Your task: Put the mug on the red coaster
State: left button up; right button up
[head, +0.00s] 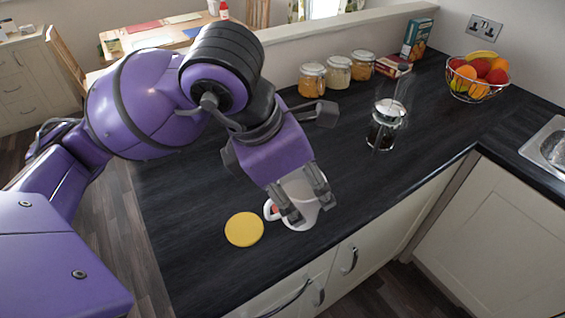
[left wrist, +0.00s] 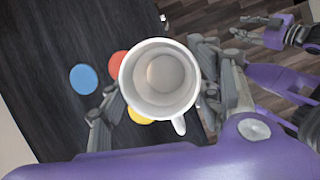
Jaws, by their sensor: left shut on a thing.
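My left gripper (head: 301,203) is shut on the white mug (head: 299,187), with a finger on either side of it. The mug is upright and looks empty in the left wrist view (left wrist: 161,78). The red coaster (left wrist: 117,64) is partly hidden behind the mug in that view; in the head view only a bit of red shows by the mug's handle. I cannot tell whether the mug touches anything beneath it. My right gripper (left wrist: 262,32) shows small at the upper right of the left wrist view, its opening unclear.
A yellow coaster (head: 244,229) lies left of the mug; a blue coaster (left wrist: 83,79) shows in the left wrist view. A French press (head: 384,124), several jars (head: 338,72) and a fruit basket (head: 476,77) stand farther back. The counter's front edge is close to the mug.

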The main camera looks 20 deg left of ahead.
aim_at(299, 188)
pick_arm(q)
jog(key=w+f+b, duration=0.1)
jog(key=w+a+f+b, duration=0.1)
jog(key=b, duration=0.1)
jog(key=shift+w+a+f, duration=0.1)
jog(key=shift+w+f, duration=0.15)
jog(key=shift+w, duration=0.1)
jog(key=w+a+f, duration=0.1)
jog(key=w+f, duration=0.1)
jog(key=f, duration=0.1)
jog(key=w+a+f, duration=0.1)
jog(key=w+f, duration=0.2)
jog(key=w+a+f, duration=0.2)
jog(key=w+f, duration=0.1)
jog(key=shift+w+f+p, duration=0.15)
jog(key=shift+p, duration=0.2)
jog(key=shift+f, duration=0.3)
pick_arm(e)
jog(key=f, duration=0.1)
jog(key=d, duration=0.1)
jog(key=f, duration=0.1)
jog(key=shift+s+d+f, duration=0.25)
jog(key=shift+s+f, duration=0.05)
jog(key=shift+s, duration=0.05)
pick_arm(q)
jog(key=shift+f, duration=0.1)
